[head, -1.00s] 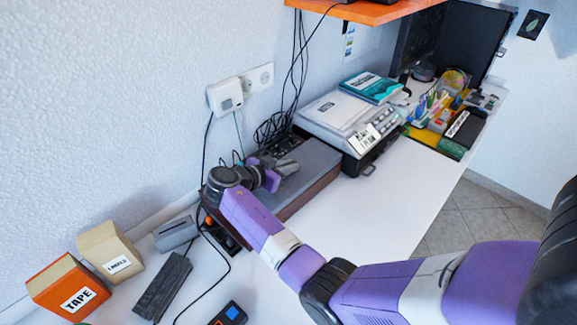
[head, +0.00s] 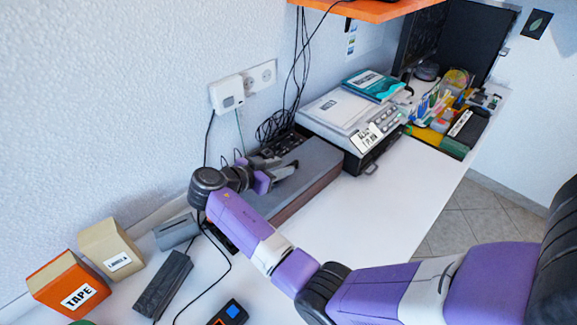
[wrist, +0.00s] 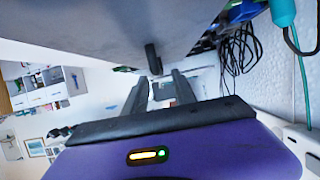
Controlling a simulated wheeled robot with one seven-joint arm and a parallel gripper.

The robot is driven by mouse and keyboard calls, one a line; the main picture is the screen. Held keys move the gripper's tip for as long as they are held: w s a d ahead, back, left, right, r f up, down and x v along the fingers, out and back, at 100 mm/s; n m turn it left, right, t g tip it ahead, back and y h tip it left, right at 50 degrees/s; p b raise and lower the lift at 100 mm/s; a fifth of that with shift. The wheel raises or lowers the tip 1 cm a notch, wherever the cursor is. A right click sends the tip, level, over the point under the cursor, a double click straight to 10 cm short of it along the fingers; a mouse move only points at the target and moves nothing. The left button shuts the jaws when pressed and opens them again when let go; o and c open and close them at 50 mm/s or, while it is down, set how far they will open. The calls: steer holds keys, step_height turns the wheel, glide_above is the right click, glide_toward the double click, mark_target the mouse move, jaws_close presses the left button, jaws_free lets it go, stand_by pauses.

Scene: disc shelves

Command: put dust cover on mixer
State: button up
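The dust cover (head: 318,160) appears as a long grey box shape with a reddish-brown side, lying along the wall side of the white desk. A dark panel with small knobs, apparently the mixer (head: 284,145), shows behind its far edge; the rest is hidden. My gripper (head: 278,168) is over the cover's near-left part, pointing right along its top. In the wrist view the grey cover surface (wrist: 110,25) fills the top, with a dark upright tab (wrist: 153,58) on it. My gripper's fingers (wrist: 160,84) are apart, with the tab just beyond and between their tips, seemingly not gripped.
Cables (head: 275,125) hang behind the cover near a white wall socket (head: 228,92). A grey device with papers (head: 340,112) stands right of the cover. A TAPE box (head: 70,285), a tan box (head: 110,250) and a dark bar (head: 163,285) lie left.

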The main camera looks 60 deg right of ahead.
steer(key=b+v, duration=0.1)
steer(key=v, duration=0.6)
steer(key=shift+w+a+r, duration=0.1)
steer(key=shift+a+r, duration=0.05)
steer(key=shift+a, duration=0.15)
